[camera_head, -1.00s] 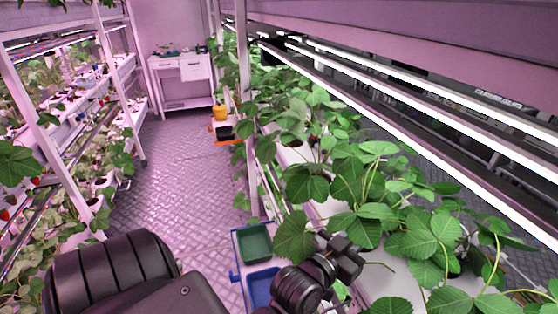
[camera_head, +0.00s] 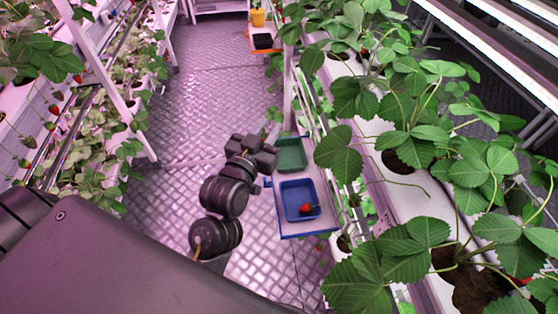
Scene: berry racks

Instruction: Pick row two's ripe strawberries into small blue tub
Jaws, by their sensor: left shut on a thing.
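The small blue tub (camera_head: 284,213) stands on a blue-edged cart beside the right rack, with one red strawberry (camera_head: 306,209) lying in it. A green tub (camera_head: 291,168) stands just beyond it. My left gripper (camera_head: 267,143) is over the aisle, at the left of the green tub in the picture. It is shut; its fingers hide most of what it holds, and only a thin green-brown bit, perhaps a stem, shows at the tips. Red berries hang on the right rack, at the far plants (camera_head: 363,51) and low right (camera_head: 520,281). My right gripper is out of view.
Leafy plants (camera_head: 405,150) overhang the right rack's white trough (camera_head: 385,185) close to the tubs. The left rack (camera_head: 122,105) bears red and paler berries (camera_head: 53,109). The patterned aisle floor (camera_head: 200,90) is clear.

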